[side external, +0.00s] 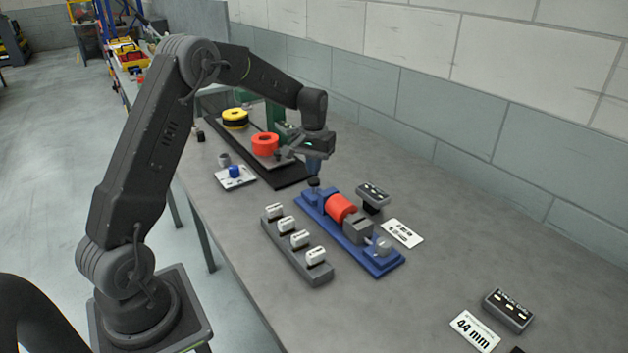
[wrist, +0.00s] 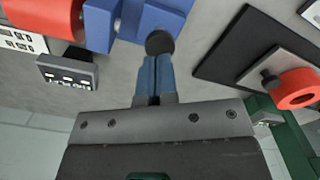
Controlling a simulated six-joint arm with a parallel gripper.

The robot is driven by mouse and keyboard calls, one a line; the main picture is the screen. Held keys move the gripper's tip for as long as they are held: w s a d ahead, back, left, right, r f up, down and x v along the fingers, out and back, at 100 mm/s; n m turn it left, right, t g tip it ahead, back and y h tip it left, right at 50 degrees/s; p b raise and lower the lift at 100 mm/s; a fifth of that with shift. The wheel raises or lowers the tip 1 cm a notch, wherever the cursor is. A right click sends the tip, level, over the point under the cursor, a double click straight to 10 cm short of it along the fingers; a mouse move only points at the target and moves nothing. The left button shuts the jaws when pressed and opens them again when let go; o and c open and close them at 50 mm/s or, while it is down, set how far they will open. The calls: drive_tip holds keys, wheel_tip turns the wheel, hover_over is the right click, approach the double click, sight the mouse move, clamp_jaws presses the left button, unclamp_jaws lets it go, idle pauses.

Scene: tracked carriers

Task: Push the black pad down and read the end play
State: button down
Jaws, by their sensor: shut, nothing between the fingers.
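The black pad (side external: 314,183) is a small round knob at the far end of the blue fixture (side external: 384,266). It also shows in the wrist view (wrist: 160,42), just beyond my fingertips. My gripper (side external: 313,171) points down over the pad with its blue fingers together and nothing between them. In the wrist view the fingertips (wrist: 154,60) appear at the pad's edge; I cannot tell whether they touch it. The fixture holds a red roller (side external: 340,207) and a grey block (side external: 357,229). A dark readout box (side external: 373,191) stands beside it; its display is too small to read.
A grey rack (side external: 316,275) with several white labelled blocks lies left of the fixture. A white card (side external: 402,233), a "44 mm" card (side external: 474,332) and another dark box (side external: 508,309) lie to the right. Behind is a black board (side external: 290,178) with a red ring (side external: 265,144).

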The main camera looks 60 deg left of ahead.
sight(314, 180)
drive_tip(key=shift+f, duration=0.15)
idle(0.3)
drive_tip(key=shift+f, duration=1.6)
drive_tip(key=shift+r, duration=2.75)
